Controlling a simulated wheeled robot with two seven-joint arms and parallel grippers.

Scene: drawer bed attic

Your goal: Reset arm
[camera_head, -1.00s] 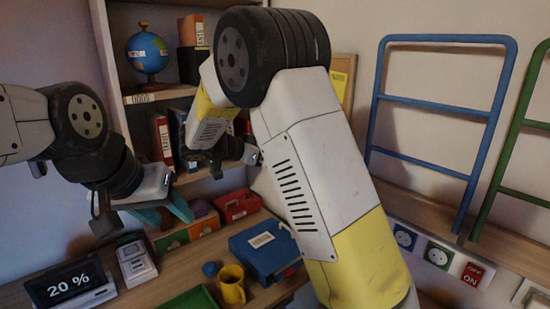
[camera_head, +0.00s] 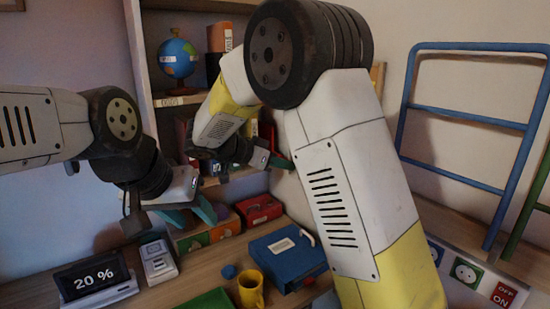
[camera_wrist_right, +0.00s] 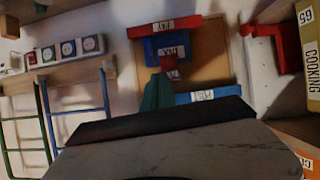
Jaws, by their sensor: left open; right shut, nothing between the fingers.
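My left arm comes in from the left edge, and its gripper (camera_head: 194,214) has teal fingers spread apart. It hangs in front of the low boxes at the back of the desk, with nothing between its fingers. My right arm is raised and bent across the middle of the head view. Its gripper (camera_head: 283,161) points right in front of the shelf unit, mostly hidden behind the wrist. In the right wrist view the teal fingers (camera_wrist_right: 155,94) are together and empty.
The desk holds a display (camera_head: 92,276), a phone-like device (camera_head: 157,261), a yellow mug (camera_head: 250,290), a blue case (camera_head: 287,256) and a red box (camera_head: 259,209). A globe (camera_head: 178,58) stands on the shelf. A blue ladder-like frame (camera_head: 470,116) leans at right.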

